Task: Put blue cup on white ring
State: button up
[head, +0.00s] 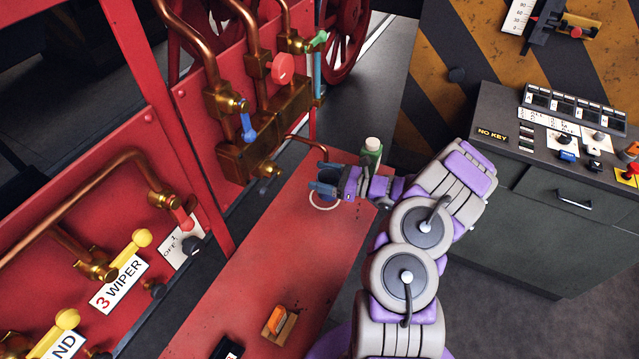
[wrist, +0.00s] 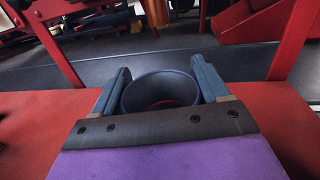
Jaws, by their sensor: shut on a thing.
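The blue cup (wrist: 160,88) shows in the wrist view between the two fingers of my gripper (wrist: 161,84), its open mouth facing up. My gripper is shut on the cup. In the head view the gripper (head: 326,187) is at the red bench, and the blue cup (head: 327,171) is mostly hidden by the fingers. The white ring (head: 322,205) lies on the bench just below the gripper in the picture, partly covered by it. I cannot tell whether the cup touches the bench or the ring.
A green bottle with a white cap (head: 372,150) stands just right of the gripper. An orange-topped block (head: 278,322) lies at the bench's near end. Red machinery with brass pipes (head: 235,130) rises on the left. A grey cabinet (head: 560,215) stands at right. The bench's middle (head: 280,250) is clear.

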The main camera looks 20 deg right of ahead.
jog(key=shift+w+a+f, duration=0.1)
jog(key=shift+w+a, duration=0.05)
jog(key=shift+w, duration=0.7)
notch_tip(320, 180, down, 4)
jog(key=shift+s+r+b, duration=0.1)
jog(key=shift+r+b, duration=0.05)
jog(key=shift+b, duration=0.6)
jog(key=shift+r, duration=0.1)
jog(key=o, duration=1.1)
jog(key=p+v, duration=0.2)
jog(key=v, duration=1)
jog(key=shift+s+p, duration=0.1)
jog(key=shift+p, duration=0.2)
